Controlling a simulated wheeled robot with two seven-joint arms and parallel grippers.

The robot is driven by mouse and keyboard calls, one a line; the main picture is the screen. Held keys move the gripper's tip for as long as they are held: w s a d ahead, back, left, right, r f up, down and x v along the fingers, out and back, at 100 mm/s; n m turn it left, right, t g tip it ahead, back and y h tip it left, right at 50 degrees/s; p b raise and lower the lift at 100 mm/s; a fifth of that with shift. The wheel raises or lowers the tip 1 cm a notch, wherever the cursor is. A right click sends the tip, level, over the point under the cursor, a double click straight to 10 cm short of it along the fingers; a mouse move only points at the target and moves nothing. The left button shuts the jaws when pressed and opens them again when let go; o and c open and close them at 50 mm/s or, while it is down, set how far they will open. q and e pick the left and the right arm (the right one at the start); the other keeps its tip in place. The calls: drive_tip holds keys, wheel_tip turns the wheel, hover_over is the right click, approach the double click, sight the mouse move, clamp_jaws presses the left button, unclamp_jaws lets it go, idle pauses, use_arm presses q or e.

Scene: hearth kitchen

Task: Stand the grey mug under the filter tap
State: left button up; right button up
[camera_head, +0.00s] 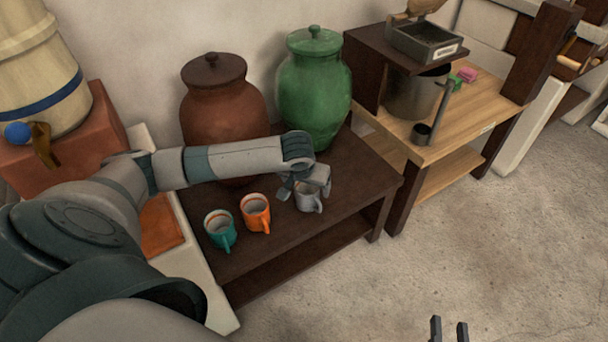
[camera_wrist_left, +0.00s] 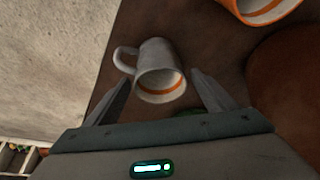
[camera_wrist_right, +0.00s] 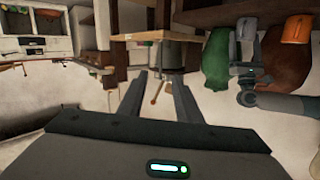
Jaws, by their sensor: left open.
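The grey mug (camera_head: 309,200) stands upright on the dark bench (camera_head: 345,195), to the right of the orange mug. My left gripper (camera_head: 306,187) is open at the mug. In the left wrist view the grey mug (camera_wrist_left: 160,58) shows between the spread fingers, its handle to the left; I see no clear contact. The filter tap (camera_head: 42,145), with a blue knob (camera_head: 17,132), is at the far left, low on a cream barrel with a blue band (camera_head: 40,80). My right gripper (camera_head: 449,328) is open and empty over the floor.
An orange mug (camera_head: 255,213) and a teal mug (camera_head: 220,231) stand left of the grey mug. A brown jar (camera_head: 215,105) and a green jar (camera_head: 313,90) stand behind. The barrel sits on a terracotta block (camera_head: 95,135). The floor (camera_head: 400,280) in front is clear.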

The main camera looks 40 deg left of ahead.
use_arm(q)
drive_tip(key=p+v, duration=0.3)
drive_tip(key=v, duration=0.9)
use_arm(e)
drive_tip(key=s+d+f+g+h, duration=0.1)
drive_tip(key=s+d+f+g, duration=0.2)
drive_tip(key=f, duration=0.6)
drive_tip(key=shift+s+d+g+h, duration=0.35)
drive_tip(key=shift+s+g, duration=0.6)
drive_tip(key=shift+g, duration=0.85)
use_arm(q)
drive_tip(key=shift+f, duration=0.1)
drive_tip(key=shift+c, duration=0.7)
use_arm(e)
drive_tip(key=shift+a+f, duration=0.1)
drive_tip(key=shift+a, duration=0.05)
